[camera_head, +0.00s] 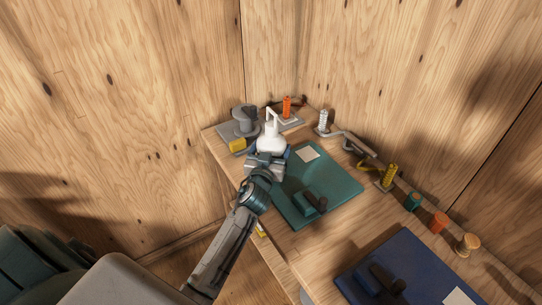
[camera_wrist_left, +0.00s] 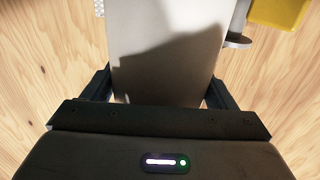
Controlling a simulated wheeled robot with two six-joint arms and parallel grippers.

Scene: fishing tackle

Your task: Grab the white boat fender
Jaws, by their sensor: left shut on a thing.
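The white boat fender (camera_head: 271,140), a pale rounded body with a thin upper part, is at the far left end of the workbench. My left gripper (camera_head: 268,155) is shut on its near side, and the arm reaches in from below. In the left wrist view the fender (camera_wrist_left: 165,45) fills the space between the two fingers of the gripper (camera_wrist_left: 160,88), with a shadow across it. I cannot tell whether the fender touches the bench. My right gripper is not in view.
A grey reel-like object (camera_head: 240,122) and a yellow block (camera_head: 237,145) stand close left of the fender. An orange spool (camera_head: 287,105) is behind it. A green mat (camera_head: 335,195) with a dark tool lies to the right, and a blue mat (camera_head: 420,265) is nearer. Wooden walls enclose the bench.

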